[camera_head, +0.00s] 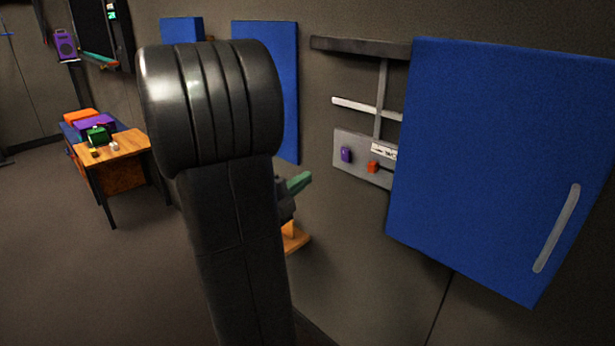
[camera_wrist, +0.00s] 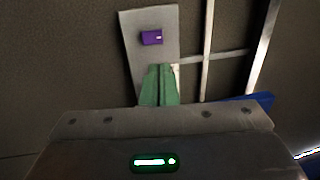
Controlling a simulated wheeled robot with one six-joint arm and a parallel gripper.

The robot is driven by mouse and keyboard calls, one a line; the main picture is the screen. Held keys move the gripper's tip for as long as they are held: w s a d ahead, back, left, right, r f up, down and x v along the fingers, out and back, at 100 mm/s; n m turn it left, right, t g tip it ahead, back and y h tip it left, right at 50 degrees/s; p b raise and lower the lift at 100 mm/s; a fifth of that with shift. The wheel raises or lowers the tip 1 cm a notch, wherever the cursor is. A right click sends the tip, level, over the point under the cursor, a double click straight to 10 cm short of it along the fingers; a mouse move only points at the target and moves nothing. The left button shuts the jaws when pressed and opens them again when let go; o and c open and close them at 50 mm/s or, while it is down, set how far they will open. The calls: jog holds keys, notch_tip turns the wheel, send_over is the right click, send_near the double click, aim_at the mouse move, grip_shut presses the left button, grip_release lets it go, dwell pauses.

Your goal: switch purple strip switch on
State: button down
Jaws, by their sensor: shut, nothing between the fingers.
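The purple strip switch (camera_head: 346,155) is a small purple block on a grey wall plate (camera_head: 357,168), left of an orange-red block (camera_head: 372,167). In the wrist view the purple switch (camera_wrist: 151,38) sits on the grey plate (camera_wrist: 133,20), just beyond my green fingertips. My gripper (camera_wrist: 159,70) has its green fingers shut together and empty, pointing toward the plate below the switch. A gap shows between the tips and the switch. In the head view my gripper (camera_head: 299,183) shows left of the plate, partly hidden behind my dark arm. The switch's on or off state is not clear.
An open blue cabinet door (camera_head: 490,160) with a grey handle (camera_head: 556,228) stands right of the plate. Pale bars (camera_head: 366,108) cross the wall above the plate. Another blue panel (camera_head: 270,75) is at left. A wooden table (camera_head: 128,145) with coloured items stands far left.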

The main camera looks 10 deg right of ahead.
aim_at(344, 151)
jog(key=x, duration=1.2)
jog(key=shift+f, duration=0.1)
